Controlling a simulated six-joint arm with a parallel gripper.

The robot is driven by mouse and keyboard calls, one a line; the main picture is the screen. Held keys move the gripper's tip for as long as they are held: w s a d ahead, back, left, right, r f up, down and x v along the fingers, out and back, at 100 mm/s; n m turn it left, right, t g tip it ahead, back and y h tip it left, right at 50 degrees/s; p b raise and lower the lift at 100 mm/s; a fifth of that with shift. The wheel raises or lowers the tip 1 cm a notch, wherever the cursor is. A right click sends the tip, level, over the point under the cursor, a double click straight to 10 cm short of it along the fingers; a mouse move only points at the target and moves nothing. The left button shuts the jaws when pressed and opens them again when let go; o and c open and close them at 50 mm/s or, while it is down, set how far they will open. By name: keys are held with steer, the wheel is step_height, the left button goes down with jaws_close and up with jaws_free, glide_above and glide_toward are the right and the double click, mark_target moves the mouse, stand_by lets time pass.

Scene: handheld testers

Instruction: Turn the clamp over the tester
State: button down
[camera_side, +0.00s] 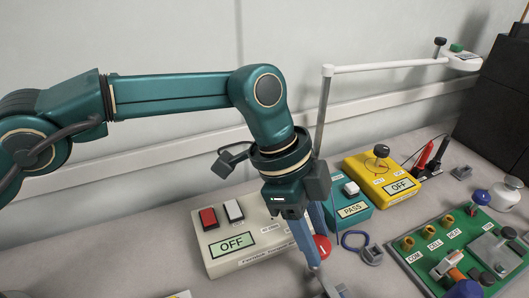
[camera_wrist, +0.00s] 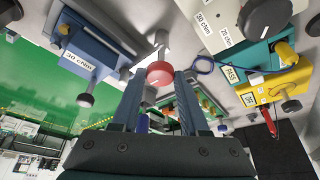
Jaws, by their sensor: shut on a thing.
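My gripper (camera_side: 314,262) points down at the front right of the white tester (camera_side: 215,222), which reads OFF. In the wrist view, the fingers of my gripper (camera_wrist: 157,85) are shut on a red round knob (camera_wrist: 160,73). A grey metal part (camera_wrist: 162,45) shows just beyond the knob; I cannot tell whether it is the clamp. In the side view, a red round part (camera_side: 322,247) shows beside the fingers, and a grey piece (camera_side: 335,288) lies low at the picture's bottom edge. The fingers hide much of the grip.
Behind stand a teal tester (camera_side: 350,211) reading PASS and a yellow tester (camera_side: 368,174) reading OFF. A green board (camera_side: 425,268) with several terminals lies right. A blue ring (camera_side: 347,238), red and black probes (camera_side: 424,156) and a tall lamp-like arm (camera_side: 400,66) are near.

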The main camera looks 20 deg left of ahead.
stand_by(0.3)
steer(key=shift+c, duration=2.1)
jaws_free()
steer(key=shift+v, duration=2.6)
